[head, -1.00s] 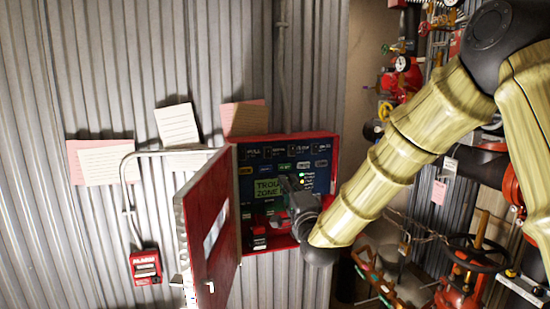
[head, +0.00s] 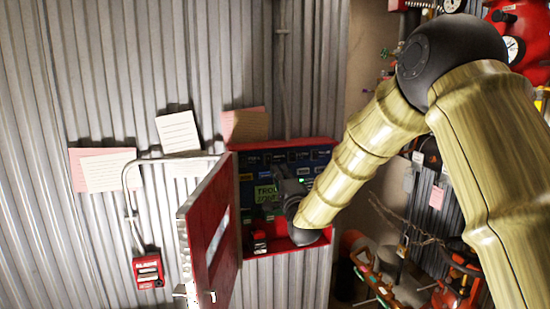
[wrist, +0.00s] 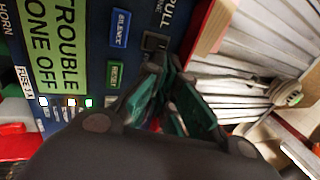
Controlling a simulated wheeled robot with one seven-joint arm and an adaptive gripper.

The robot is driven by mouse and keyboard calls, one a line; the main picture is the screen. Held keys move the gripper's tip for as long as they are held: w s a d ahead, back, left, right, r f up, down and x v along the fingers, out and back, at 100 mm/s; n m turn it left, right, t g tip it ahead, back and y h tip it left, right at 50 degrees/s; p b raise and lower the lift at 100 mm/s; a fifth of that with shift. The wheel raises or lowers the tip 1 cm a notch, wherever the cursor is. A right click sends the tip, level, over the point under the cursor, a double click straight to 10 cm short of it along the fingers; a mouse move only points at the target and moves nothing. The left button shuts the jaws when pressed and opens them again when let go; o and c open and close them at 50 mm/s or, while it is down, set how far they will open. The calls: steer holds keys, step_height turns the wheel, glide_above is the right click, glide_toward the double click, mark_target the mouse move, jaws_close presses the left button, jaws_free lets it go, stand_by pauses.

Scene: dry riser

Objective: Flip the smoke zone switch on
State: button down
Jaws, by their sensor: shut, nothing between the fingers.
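The red alarm panel box (head: 310,143) is on the corrugated wall, its dark blue face carrying a row of small switches and labels along the top. My gripper (head: 282,178) is in front of the panel face, shut and empty, and covers part of the green display (head: 265,194). In the wrist view my gripper (wrist: 163,66) is close to the panel, beside the blue SILENCE button (wrist: 121,28) and green RESET button (wrist: 115,75). The display (wrist: 66,45) reads TROUBLE ZONE OFF. I cannot pick out the smoke zone switch; contact with the panel is unclear.
The red panel door (head: 210,230) stands open on the left. A red alarm pull station (head: 148,271) and paper notes (head: 178,131) are on the wall. Red pipes and valves (head: 455,290) crowd the right. White panel lights (wrist: 71,102) show in the wrist view.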

mark_target(268, 160)
steer(key=shift+p+x, duration=1.15)
steer(key=shift+x, duration=1.4)
